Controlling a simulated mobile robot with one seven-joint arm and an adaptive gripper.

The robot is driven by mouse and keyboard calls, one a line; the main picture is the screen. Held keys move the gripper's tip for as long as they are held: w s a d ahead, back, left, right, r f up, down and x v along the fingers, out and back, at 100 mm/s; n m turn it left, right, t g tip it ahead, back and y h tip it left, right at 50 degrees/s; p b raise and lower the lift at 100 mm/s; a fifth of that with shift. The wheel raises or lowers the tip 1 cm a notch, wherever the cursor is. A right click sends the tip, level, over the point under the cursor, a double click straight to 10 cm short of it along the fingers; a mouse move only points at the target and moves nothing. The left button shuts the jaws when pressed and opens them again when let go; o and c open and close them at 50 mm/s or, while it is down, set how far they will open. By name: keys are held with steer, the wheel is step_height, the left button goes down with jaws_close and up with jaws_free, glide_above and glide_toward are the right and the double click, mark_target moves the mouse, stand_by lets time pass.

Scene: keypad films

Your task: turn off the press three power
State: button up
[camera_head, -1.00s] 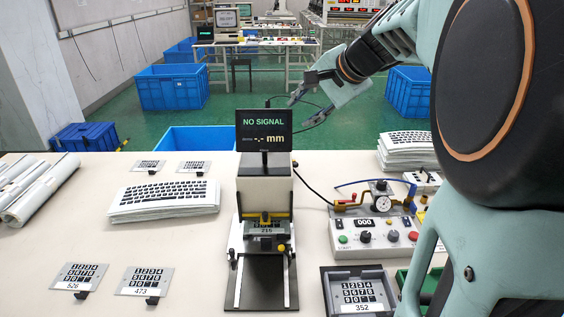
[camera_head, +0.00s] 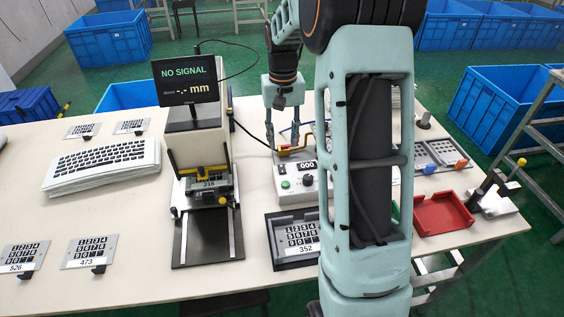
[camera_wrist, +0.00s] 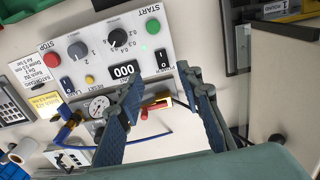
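A grey-white control box (camera_head: 296,185) stands on the table and fills the upper left of the wrist view (camera_wrist: 98,55). It has a black power rocker switch (camera_wrist: 163,60) beside a lit "000" display (camera_wrist: 124,71). A green START button (camera_wrist: 153,26), a red STOP button (camera_wrist: 52,60) and a second black rocker (camera_wrist: 66,85) are on the same panel. I cannot read the power switch's position. In the head view my gripper (camera_head: 283,142) is behind the box's front panel.
A pressure gauge (camera_wrist: 98,106) with brass fittings and a blue hose lies close to my fingers. A black press stand (camera_head: 208,225) with a "NO SIGNAL" monitor (camera_head: 186,80) is to the left. A keypad fixture (camera_head: 296,238) sits in front; a red tray (camera_head: 442,215) is right.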

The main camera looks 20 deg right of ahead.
mark_target(282, 172)
step_height(282, 172, down, 11)
steer(key=shift+r, duration=0.1)
stand_by(0.3)
steer(key=shift+c, duration=0.3)
jaws_close()
